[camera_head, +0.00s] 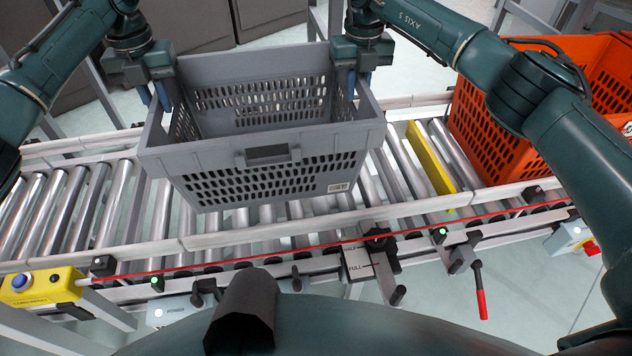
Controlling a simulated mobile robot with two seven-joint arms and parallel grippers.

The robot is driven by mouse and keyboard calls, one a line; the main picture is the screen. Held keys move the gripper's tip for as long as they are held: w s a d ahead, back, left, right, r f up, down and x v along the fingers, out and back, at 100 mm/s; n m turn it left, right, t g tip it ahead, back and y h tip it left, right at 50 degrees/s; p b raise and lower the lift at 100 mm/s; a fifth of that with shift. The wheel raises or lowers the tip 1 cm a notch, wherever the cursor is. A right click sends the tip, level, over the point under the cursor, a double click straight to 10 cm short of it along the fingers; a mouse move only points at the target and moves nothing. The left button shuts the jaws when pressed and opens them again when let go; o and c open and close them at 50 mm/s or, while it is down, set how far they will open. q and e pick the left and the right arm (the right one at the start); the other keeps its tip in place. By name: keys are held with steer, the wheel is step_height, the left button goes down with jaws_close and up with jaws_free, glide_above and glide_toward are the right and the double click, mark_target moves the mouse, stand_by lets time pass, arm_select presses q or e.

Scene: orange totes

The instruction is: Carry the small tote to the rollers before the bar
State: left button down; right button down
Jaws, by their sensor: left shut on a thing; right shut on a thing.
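A small grey tote (210,163) with perforated walls is held over the roller conveyor (100,205); its inside looks empty. My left gripper (160,98) is shut on its left wall. My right gripper (358,85) is shut on its right wall. The tote looks a little tilted, and its base hides the rollers beneath, so I cannot tell its exact height above them. A yellow bar (430,160) lies across the rollers to the right of the tote. Bare rollers show between the tote and the bar.
A large orange tote (492,138) stands on the conveyor right of the bar, partly behind my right arm. Along the front rail run a red cord (330,255), a red-handled lever (481,290) and a yellow button box (42,286). Rollers on the left are free.

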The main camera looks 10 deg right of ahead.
arm_select(q)
steer(key=shift+a+f, duration=0.1)
arm_select(e)
steer(key=shift+d+f, duration=0.1)
